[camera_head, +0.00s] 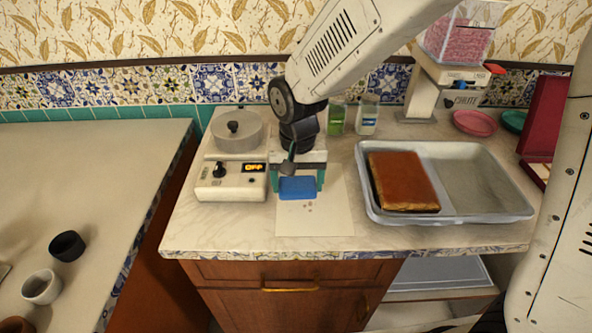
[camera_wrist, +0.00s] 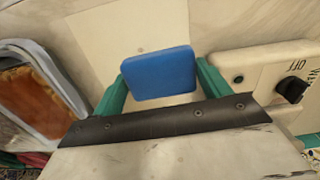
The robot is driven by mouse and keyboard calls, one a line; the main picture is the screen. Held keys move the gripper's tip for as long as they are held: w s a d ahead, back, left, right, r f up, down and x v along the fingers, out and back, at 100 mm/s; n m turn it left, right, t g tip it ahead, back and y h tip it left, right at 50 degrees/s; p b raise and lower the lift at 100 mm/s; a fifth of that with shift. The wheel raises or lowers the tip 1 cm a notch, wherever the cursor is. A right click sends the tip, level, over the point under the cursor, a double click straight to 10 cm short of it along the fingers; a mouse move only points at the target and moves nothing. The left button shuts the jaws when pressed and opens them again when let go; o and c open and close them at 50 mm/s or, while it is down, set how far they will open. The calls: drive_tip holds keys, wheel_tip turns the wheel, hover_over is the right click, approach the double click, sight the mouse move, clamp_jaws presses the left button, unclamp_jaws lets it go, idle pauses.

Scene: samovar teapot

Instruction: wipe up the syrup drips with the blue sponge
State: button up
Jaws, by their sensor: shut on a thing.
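The blue sponge (camera_head: 297,188) is held between the green fingers of my gripper (camera_head: 297,182), over a pale sheet (camera_head: 335,215) on the counter. The sponge also shows in the wrist view (camera_wrist: 158,73), between the two green fingers (camera_wrist: 160,82). I cannot tell whether it touches the sheet. A few small brownish drips (camera_head: 309,207) lie on the sheet just in front of the sponge. In the wrist view a small faint spot (camera_wrist: 141,50) shows on the sheet beyond the sponge. Whatever lies under the sponge is hidden.
A hot plate with a pot (camera_head: 235,178) stands close left of my gripper. A grey two-part tray (camera_head: 490,205) with a brown slab (camera_head: 402,181) is on the right. The counter's front strip is clear.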

sight(298, 184)
drive_tip(key=shift+r, duration=1.65)
